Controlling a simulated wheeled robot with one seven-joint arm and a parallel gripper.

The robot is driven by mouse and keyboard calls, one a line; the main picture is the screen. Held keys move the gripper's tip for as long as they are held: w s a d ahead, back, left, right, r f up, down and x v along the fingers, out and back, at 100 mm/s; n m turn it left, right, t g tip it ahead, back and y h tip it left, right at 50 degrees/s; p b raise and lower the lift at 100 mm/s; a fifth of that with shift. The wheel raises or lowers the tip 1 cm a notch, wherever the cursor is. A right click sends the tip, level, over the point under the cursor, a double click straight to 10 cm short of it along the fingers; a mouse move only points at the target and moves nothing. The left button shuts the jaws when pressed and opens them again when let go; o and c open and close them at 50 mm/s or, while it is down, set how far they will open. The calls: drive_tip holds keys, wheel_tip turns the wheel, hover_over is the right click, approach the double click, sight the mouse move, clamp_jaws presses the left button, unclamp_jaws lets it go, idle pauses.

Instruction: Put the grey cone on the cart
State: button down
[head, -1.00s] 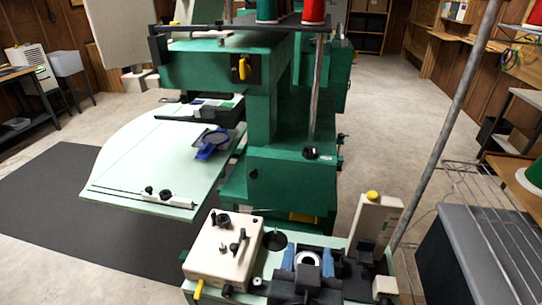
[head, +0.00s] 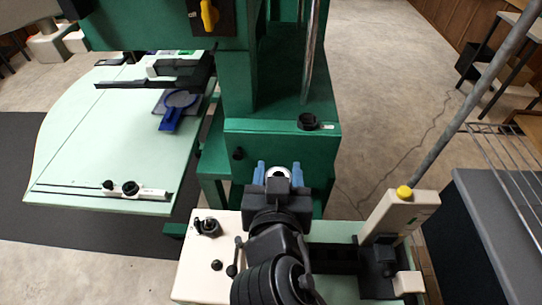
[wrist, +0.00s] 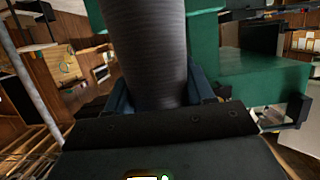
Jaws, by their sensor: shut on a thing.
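The grey cone (wrist: 148,50), a ridged grey thread cone, fills the upper middle of the wrist view. Its end shows as a small pale ring (head: 278,173) in the head view. My gripper (head: 279,178) has blue fingers on both sides of the cone and is shut on it. My gripper and the cone are held in front of the green machine (head: 282,145). The cone's lower part is hidden by the gripper body in the wrist view. No cart can be made out for certain; a dark grey-topped unit (head: 505,200) stands at the right.
A pale green table (head: 120,150) with a blue hoop (head: 180,100) extends from the machine on the left. A wire rack (head: 500,150) and a slanted grey pole (head: 450,115) stand at the right. Open concrete floor (head: 385,90) lies between the machine and the right wall.

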drive_tip(key=shift+w+f, duration=0.15)
drive_tip(key=shift+w, duration=0.05)
wheel_tip(320, 180, down, 8)
drive_tip(key=b, duration=0.6)
drive_tip(key=shift+f, duration=0.1)
drive_tip(key=shift+f+b, duration=0.9)
drive_tip(key=shift+b, duration=0.05)
drive_tip(key=shift+s+f+b, duration=0.1)
drive_tip(key=shift+f+b, duration=0.25)
drive_tip(key=shift+b, duration=0.05)
drive_tip(key=shift+r, duration=0.1)
drive_tip(key=shift+c, duration=1.7)
unclamp_jaws()
drive_tip(key=b+v, duration=0.1)
drive_tip(key=v, duration=0.6)
drive_tip(key=shift+s, duration=0.4)
